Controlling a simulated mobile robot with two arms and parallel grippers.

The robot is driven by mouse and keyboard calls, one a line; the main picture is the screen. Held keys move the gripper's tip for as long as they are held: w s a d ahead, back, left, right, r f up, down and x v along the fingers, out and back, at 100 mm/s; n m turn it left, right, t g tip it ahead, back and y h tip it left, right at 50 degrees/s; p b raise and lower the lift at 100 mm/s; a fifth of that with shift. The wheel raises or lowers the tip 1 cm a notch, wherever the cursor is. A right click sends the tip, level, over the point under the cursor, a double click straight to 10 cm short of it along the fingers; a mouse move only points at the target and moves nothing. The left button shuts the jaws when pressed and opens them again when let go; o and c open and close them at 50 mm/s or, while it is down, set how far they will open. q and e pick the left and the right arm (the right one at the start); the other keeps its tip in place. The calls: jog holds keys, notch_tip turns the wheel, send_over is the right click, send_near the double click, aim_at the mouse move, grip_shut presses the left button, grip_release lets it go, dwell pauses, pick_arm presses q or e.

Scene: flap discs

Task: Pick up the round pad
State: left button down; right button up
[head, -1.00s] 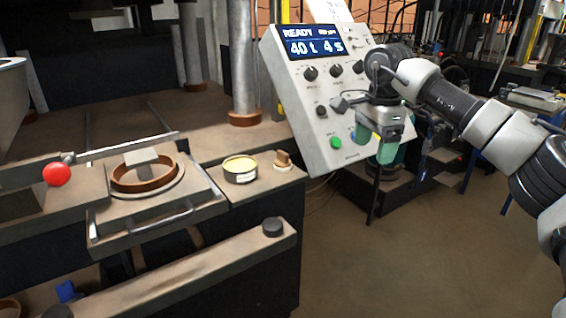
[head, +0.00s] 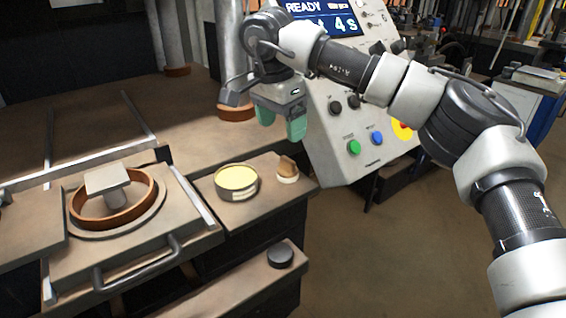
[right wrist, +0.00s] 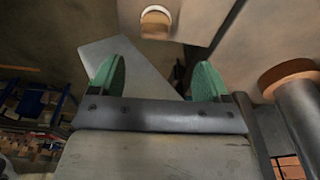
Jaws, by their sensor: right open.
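The round pad (head: 288,179) is a small pale disc with a brown wooden grip on top. It sits on the side ledge to the right of the yellow-topped tin. In the right wrist view the round pad (right wrist: 155,24) shows near the top centre, beyond the fingertips. My right gripper (head: 281,123) hangs above the ledge with its two green fingers apart, empty and clear of the pad. The right gripper also shows in the wrist view (right wrist: 158,78). My left gripper is not in view.
A round tin with yellow contents (head: 238,181) stands close left of the pad. A brown ring (head: 146,207) around a raised block sits on the plate further left. The tilted control panel (head: 345,120) stands close behind my right gripper. A metal column (head: 233,60) rises behind.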

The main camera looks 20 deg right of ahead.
aim_at(287, 159)
jog(key=f, duration=0.3)
jog(key=d+f, duration=0.1)
jog(key=shift+s+f, duration=0.25)
jog(key=f, duration=0.1)
jog(key=f+p, duration=0.1)
jog(key=f, duration=0.3)
jog(key=shift+w+d+f, duration=0.1)
jog(key=shift+w+d, duration=0.1)
jog(key=shift+d, duration=0.1)
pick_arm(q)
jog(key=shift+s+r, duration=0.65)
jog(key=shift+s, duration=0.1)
pick_arm(e)
jog(key=shift+c, duration=0.2)
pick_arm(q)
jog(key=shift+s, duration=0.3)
pick_arm(e)
jog(key=c, duration=0.9)
